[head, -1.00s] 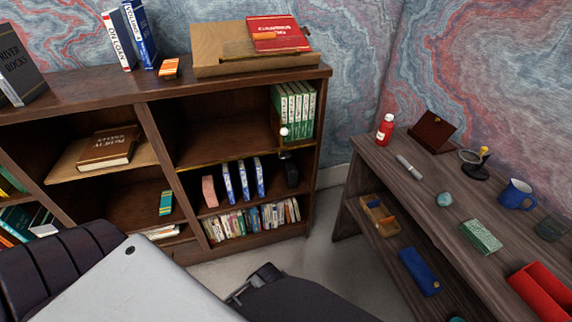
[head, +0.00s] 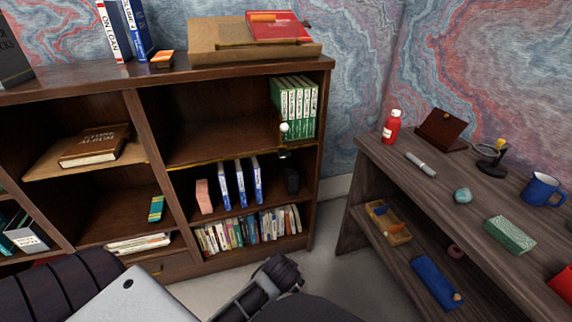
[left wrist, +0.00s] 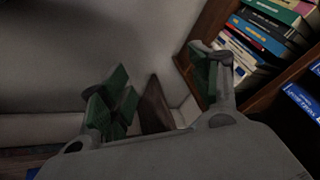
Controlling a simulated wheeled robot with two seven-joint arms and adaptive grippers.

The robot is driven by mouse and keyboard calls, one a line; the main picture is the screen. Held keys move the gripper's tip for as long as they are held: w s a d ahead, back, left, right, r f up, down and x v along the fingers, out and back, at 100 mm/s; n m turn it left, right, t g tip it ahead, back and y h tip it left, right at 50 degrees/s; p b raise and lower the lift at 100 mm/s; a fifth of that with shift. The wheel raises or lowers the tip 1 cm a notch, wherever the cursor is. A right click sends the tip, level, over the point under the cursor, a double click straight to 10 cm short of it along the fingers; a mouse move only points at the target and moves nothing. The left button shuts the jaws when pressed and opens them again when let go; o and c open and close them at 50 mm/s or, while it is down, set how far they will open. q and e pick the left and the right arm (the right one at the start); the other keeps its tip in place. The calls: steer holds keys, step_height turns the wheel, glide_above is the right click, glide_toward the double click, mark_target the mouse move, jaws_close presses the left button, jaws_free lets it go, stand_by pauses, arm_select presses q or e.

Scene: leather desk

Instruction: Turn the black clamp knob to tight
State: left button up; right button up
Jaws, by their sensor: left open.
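A small black piece (head: 284,154) sits at the front edge of the bookshelf's middle board, just below a white ball (head: 284,127). It looks like the clamp with its knob, but it is too small to tell how the knob is turned. My left gripper shows in the left wrist view (left wrist: 165,100), with green-padded fingers spread wide and nothing between them. In the head view, only parts of my arm show along the bottom, well below and in front of the clamp. My right gripper is not in view.
The bookshelf (head: 128,150) holds green books (head: 295,105), blue-and-white volumes (head: 240,183) and a dark object (head: 291,178) below the clamp. A desk (head: 420,195) stands at right with a red bottle (head: 391,126) and blue mug (head: 541,190). Bare floor lies between.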

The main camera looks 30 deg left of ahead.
arm_select(q)
steer(key=w+a+r+n+t+y+b, duration=0.4)
steer(key=w+r+n+y+b, duration=0.15)
steer(key=w+r, duration=0.55)
steer(key=n+t+y, duration=0.3)
steer(key=n+y, duration=0.2)
steer(key=y, duration=0.2)
glide_toward(286, 155)
steer(key=v, duration=0.4)
steer(key=shift+s+r+h+b, duration=0.15)
steer(key=shift+s+h+b, duration=0.1)
steer(key=shift+s+b, duration=0.1)
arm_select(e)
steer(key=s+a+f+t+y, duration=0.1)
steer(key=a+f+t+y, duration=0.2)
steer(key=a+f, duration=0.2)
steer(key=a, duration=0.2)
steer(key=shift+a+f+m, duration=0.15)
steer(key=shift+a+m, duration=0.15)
arm_select(q)
steer(key=shift+a, duration=0.1)
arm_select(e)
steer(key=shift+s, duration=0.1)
